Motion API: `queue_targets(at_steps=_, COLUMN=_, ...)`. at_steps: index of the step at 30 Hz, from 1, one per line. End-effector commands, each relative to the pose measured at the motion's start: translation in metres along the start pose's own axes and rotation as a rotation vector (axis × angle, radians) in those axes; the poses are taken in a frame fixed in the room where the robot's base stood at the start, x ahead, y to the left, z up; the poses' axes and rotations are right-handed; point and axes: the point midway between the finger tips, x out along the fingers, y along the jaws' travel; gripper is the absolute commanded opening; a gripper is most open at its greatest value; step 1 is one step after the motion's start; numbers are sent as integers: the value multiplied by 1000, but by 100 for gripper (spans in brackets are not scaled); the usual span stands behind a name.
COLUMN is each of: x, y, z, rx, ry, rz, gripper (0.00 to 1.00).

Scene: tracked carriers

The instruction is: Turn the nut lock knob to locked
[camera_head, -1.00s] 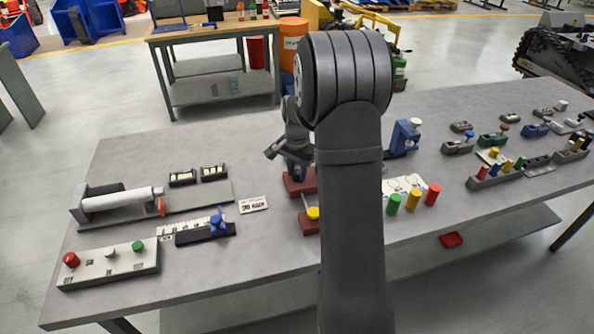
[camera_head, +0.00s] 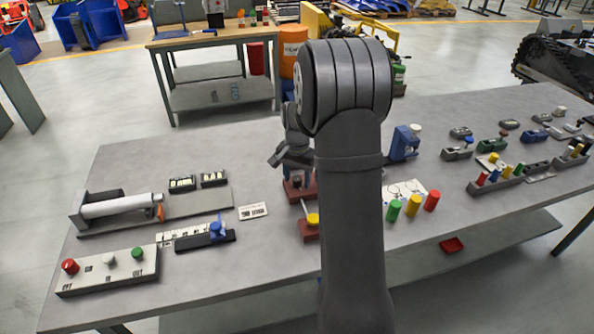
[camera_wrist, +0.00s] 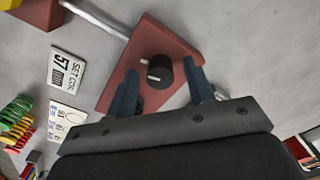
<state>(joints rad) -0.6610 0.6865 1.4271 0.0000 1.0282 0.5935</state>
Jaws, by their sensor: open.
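The knob (camera_wrist: 159,70) is a round black cap with a light pointer line, on a red base plate (camera_wrist: 122,92) in the wrist view. A small white mark lies on the plate beside it. In the head view the red base (camera_head: 298,195) stands at mid-table, partly behind my arm. My gripper (camera_wrist: 162,74) is open, with one blue-grey finger on each side of the knob in the wrist view. I cannot tell whether the fingers touch it or how high above it they are. In the head view my gripper (camera_head: 287,156) hangs just above the red base.
A silver rod (camera_wrist: 97,18) runs from the red base to a second red block with a yellow cap (camera_head: 313,218). A label card (camera_wrist: 66,69) lies beside it. Red, yellow and green cylinders (camera_head: 412,206) stand to the right. A button panel (camera_head: 108,269) lies front left.

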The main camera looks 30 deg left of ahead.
Motion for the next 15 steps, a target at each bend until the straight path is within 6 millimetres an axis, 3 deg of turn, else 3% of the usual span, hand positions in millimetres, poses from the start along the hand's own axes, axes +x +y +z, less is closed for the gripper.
queue_targets(at_steps=5, x=-18, y=-1, z=-1, rx=0, ry=4, rz=-2, gripper=49)
queue_targets(at_steps=15, x=-99, y=0, z=-1, rx=0, ry=5, rz=-4, gripper=49)
